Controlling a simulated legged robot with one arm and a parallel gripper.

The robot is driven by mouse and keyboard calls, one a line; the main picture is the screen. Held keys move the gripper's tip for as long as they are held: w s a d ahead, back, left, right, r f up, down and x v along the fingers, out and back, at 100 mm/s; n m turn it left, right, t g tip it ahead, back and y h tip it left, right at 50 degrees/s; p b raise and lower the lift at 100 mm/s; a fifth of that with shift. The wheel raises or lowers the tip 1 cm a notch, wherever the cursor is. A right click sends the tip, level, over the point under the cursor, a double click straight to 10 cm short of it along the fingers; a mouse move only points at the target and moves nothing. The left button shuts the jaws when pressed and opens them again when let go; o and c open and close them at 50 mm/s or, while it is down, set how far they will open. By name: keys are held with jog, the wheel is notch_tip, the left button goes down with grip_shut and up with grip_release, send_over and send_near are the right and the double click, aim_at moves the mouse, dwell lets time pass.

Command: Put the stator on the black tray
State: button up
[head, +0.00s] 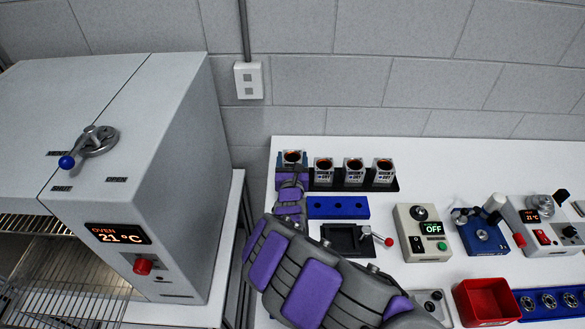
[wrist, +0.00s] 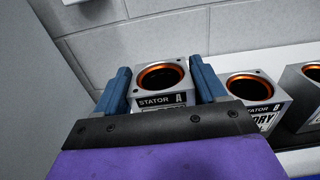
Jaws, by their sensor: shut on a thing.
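The stator labelled A (head: 292,155) is a silver square block with a copper-lined bore, at the left end of a row of similar stators. My gripper (head: 292,160) is shut on it, with a blue finger on each side. The wrist view shows stator A (wrist: 160,99) upright between the fingers of my gripper (wrist: 160,80). The long black tray (head: 393,185) lies under the row at the back of the white table. My gripper hides the base of stator A, so I cannot tell whether it touches the tray.
Stator B (wrist: 250,100) stands close to the right of my gripper. A blue block with holes (head: 340,207) and a black fixture with a red-knobbed lever (head: 345,240) lie in front. An oven (head: 150,190) stands left. A red bin (head: 487,300) is front right.

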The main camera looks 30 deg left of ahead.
jog(key=shift+w, duration=0.35)
notch_tip(320, 180, down, 4)
jog(key=shift+r+b, duration=0.2)
jog(key=shift+b, duration=0.5)
jog(key=shift+r, duration=0.1)
jog(key=o, duration=1.5)
jog(key=shift+s, duration=0.1)
jog(key=shift+o, duration=0.2)
jog(key=p+v, duration=0.4)
jog(key=v, duration=0.8)
